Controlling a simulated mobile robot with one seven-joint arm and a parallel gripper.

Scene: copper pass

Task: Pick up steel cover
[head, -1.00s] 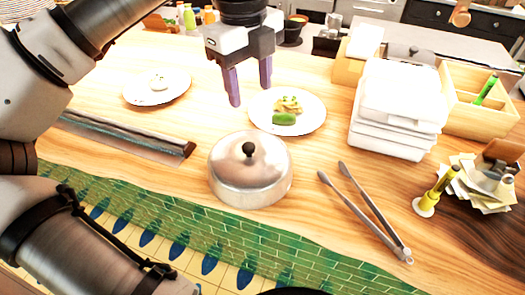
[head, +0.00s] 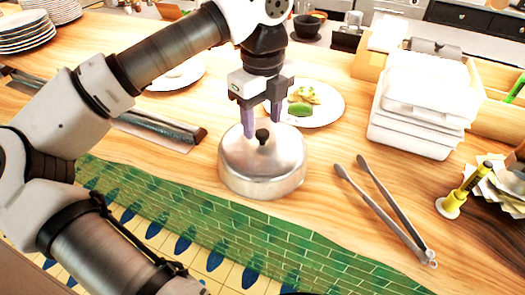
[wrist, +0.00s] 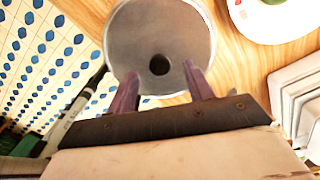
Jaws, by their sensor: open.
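The steel cover (head: 262,170) is a round, shiny dome with a dark knob (head: 262,135) on top. It rests on the wooden counter near the green tiled edge. My gripper (head: 263,130) is over the cover, with its two purple fingers apart, one on each side of the knob in the head view. In the wrist view the cover (wrist: 160,28) lies below the open fingers (wrist: 160,88), and the knob (wrist: 159,65) shows just beyond the fingertips, between their lines. I cannot tell whether the fingers touch the cover.
A plate with food (head: 322,113) stands right behind the cover. Tongs (head: 385,212) lie to its right, and white stacked containers (head: 415,115) stand farther back. A dark rail (head: 165,130) lies to the left. A yellow-handled tool (head: 465,190) stands at far right.

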